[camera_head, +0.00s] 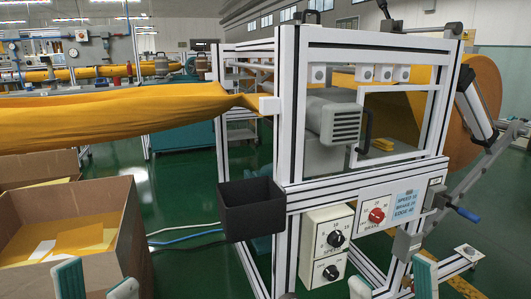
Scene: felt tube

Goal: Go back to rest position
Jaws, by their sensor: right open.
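My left gripper (97,284) is at the bottom left edge, in front of a cardboard box. Its two teal fingertips are apart with nothing between them. My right gripper (392,282) is at the bottom right, in front of the lower frame of the machine. Its teal fingertips are also apart and empty. Only the fingertips show; the rest of both grippers is out of view. A long yellow-orange felt tube (110,117) runs across from the left and narrows at its right end, where it meets the machine frame.
The aluminium-framed machine (290,110) fills the right, with a red knob (376,215) and dials. A black bin (251,207) hangs on its left side. An open cardboard box (118,240) with felt pieces stands at the left. Green floor (190,195) shows between.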

